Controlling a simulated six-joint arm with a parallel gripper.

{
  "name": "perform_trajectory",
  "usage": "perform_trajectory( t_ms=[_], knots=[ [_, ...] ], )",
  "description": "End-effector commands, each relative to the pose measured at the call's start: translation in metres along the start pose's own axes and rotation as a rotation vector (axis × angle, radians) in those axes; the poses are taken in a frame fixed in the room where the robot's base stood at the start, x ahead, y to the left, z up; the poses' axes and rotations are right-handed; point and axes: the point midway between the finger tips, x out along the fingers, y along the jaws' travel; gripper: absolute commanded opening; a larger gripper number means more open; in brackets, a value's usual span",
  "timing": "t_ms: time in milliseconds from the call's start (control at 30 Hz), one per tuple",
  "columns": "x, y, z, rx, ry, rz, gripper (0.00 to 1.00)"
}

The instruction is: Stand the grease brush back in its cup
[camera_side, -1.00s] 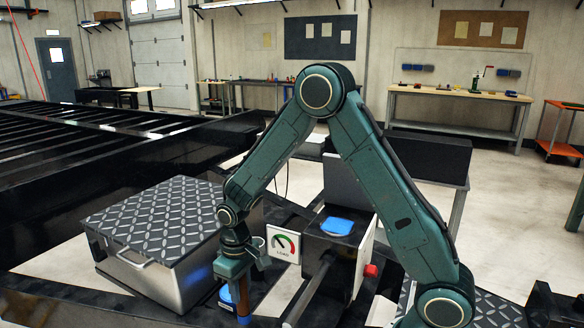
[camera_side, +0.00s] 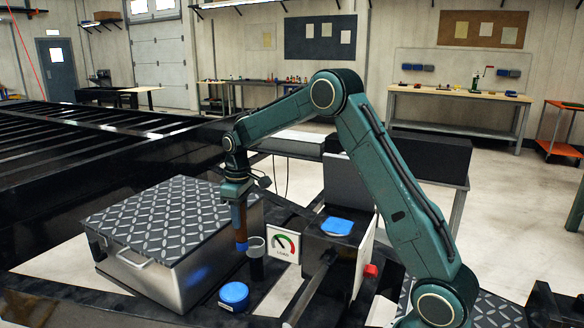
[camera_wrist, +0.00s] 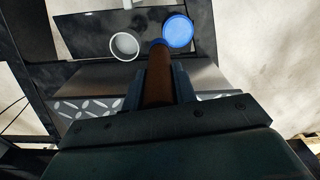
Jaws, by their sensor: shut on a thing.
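My gripper (camera_side: 236,192) is shut on the grease brush (camera_side: 239,222), which has a brown handle and a blue lower end. The brush hangs nearly upright in the air, lower end down. In the wrist view the cup's open round mouth (camera_wrist: 125,46) is left of the brush (camera_wrist: 159,80), and my gripper's fingers (camera_wrist: 158,90) are on both sides of the handle. The brush appears outside the cup.
A round tin with a blue top (camera_side: 234,294) stands in front of the cup. A metal box with a tread-plate lid (camera_side: 165,225) is close on the left. A load gauge plate (camera_side: 283,244) and a box with a blue pad (camera_side: 337,226) are to the right.

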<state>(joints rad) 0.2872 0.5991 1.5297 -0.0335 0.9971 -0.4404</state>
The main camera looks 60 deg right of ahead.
Motion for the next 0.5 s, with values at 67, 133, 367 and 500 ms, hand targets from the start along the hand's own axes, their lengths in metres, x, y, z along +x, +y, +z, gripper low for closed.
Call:
perform_trajectory(
  t_ms=[67, 133, 367, 500],
  knots=[
    [-0.015, 0.020, -0.001, -0.015, 0.006, 0.004, 0.00],
    [-0.026, 0.034, 0.000, -0.033, 0.006, 0.005, 0.00],
    [-0.051, 0.063, 0.004, -0.071, 0.006, 0.007, 0.00],
    [-0.056, 0.069, 0.005, -0.080, 0.006, 0.008, 0.00]
  ],
)
